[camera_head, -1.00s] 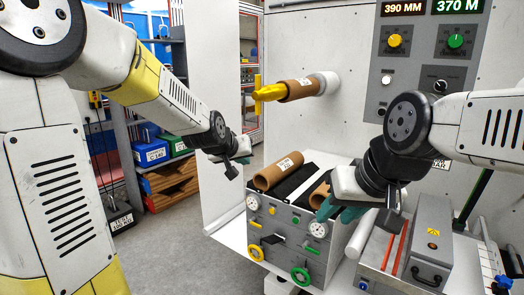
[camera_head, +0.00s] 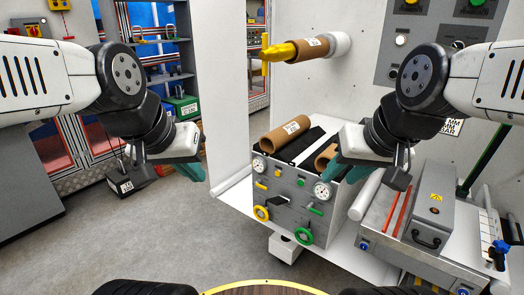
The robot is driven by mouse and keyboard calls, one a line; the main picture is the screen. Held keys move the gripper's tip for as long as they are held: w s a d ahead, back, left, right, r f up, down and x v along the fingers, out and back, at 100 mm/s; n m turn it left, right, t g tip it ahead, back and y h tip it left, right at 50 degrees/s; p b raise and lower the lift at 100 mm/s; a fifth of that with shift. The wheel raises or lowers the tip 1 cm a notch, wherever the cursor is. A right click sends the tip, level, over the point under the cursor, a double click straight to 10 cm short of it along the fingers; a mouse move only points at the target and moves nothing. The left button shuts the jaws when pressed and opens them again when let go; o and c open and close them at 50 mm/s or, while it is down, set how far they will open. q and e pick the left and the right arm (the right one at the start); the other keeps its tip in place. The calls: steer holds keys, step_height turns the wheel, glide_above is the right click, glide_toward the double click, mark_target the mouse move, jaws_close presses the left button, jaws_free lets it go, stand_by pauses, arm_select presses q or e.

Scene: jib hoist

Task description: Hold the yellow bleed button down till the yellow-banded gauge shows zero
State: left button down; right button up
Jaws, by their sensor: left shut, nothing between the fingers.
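The grey valve panel (camera_head: 285,202) is on the front of a unit at centre. It has a white gauge at upper left (camera_head: 259,165) and another at right (camera_head: 322,191). Which one has a yellow band is too small to tell. A small yellow button-like part (camera_head: 277,173) sits right of the left gauge; a yellow handwheel (camera_head: 261,213) is lower left. My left gripper (camera_head: 194,178), with teal fingers, is shut and empty, left of the panel and apart from it. My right gripper (camera_head: 349,178) is near the right gauge; whether its fingers are apart is unclear.
A green handwheel (camera_head: 304,236) is low on the panel. Cardboard rolls (camera_head: 284,136) lie on top of the unit. A grey case (camera_head: 432,212) stands at right. A roll on a wall spindle (camera_head: 306,48) juts out above. Open floor (camera_head: 190,235) lies at left.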

steer(key=shift+c, duration=0.3)
jaws_close()
stand_by(1.4)
